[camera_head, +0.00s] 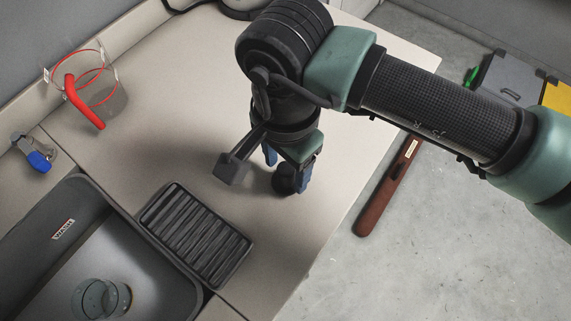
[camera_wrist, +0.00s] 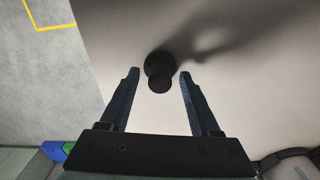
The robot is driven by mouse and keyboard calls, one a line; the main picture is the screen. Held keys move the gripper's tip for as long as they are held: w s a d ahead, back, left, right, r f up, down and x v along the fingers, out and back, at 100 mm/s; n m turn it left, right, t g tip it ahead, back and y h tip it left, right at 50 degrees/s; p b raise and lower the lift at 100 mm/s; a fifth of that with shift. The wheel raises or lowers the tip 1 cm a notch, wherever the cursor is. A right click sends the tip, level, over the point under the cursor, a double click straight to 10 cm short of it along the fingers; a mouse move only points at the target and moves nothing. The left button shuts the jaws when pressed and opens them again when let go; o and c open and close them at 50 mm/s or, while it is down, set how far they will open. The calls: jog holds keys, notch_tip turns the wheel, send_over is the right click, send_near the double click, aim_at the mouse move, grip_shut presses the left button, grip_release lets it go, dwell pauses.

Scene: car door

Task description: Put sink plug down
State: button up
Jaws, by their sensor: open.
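The sink plug (camera_wrist: 159,70) is a small dark, round piece with a knob. In the wrist view it stands on the pale countertop (camera_wrist: 230,20), between and slightly beyond the fingertips of my gripper (camera_wrist: 158,75). The two blue fingers are apart, with a gap on each side of the plug. In the head view the plug (camera_head: 286,180) is a dark shape by the blue fingers of my gripper (camera_head: 287,165), low over the counter near its right edge. My arm and wrist partly hide that area.
A black ribbed tray (camera_head: 195,235) lies left of my gripper, beside the grey sink (camera_head: 50,270) with a glass (camera_head: 100,298) in it. A clear jug with a red handle (camera_head: 85,98) and a blue-handled tap (camera_head: 38,158) are further left. The counter's edge is close on the right.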

aim_at(285, 169)
notch_tip(285, 169, up, 11)
jog(key=shift+f, duration=0.15)
dwell(0.5)
